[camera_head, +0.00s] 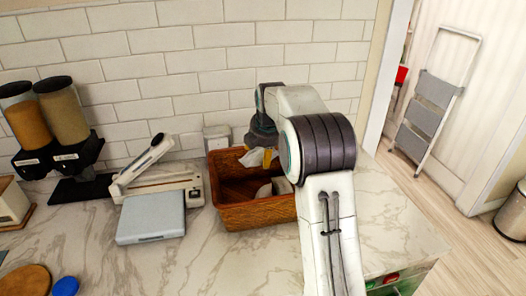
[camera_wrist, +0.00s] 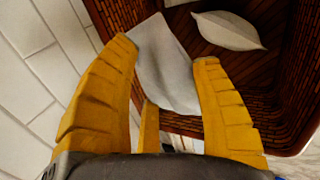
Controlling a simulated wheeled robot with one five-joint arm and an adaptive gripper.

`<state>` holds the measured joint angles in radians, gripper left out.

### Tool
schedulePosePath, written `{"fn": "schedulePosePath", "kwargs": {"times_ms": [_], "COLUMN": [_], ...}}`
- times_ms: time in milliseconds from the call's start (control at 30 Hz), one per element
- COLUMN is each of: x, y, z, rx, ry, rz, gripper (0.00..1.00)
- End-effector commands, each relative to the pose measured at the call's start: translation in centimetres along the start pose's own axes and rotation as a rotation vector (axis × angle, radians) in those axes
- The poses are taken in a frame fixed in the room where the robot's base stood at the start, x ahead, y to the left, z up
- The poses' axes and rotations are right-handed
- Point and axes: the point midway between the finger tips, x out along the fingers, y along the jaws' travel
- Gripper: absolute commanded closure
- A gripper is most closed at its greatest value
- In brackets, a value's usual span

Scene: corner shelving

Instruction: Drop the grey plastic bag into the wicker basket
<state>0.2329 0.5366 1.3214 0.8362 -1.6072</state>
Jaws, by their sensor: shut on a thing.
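The grey plastic bag (camera_wrist: 168,62) is a pale, flat, crumpled sheet in the wrist view. It is between the yellow fingers of my gripper (camera_wrist: 166,62), which is shut on it, and it extends past the fingertips over the basket. The wicker basket (camera_head: 254,216) is brown and rectangular and stands on the marble counter. My gripper (camera_head: 261,158) is above the basket's back part in the head view. In the wrist view the basket's woven wall (camera_wrist: 289,95) curves around the right side. My arm hides the basket's right end.
A pale pointed-oval item (camera_wrist: 229,30) lies in the basket. Left of the basket are a grey-white box-like device (camera_head: 151,217) and a lever appliance (camera_head: 160,182). Two dispensers (camera_head: 50,115) stand farther left. A tiled wall is close behind. The front counter is mostly clear.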

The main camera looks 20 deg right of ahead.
Motion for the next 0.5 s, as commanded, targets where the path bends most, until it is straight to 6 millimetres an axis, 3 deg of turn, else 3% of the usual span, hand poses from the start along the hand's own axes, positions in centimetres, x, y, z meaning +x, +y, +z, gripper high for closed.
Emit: {"fn": "schedulePosePath", "kwargs": {"times_ms": [200,500], "x": [2.0,2.3], "y": [-1.0,-1.1], "z": [0.0,0.0], "rx": [0.0,0.0], "ry": [0.0,0.0], "rz": [0.0,0.0], "gripper": [0.74,0.74]}}
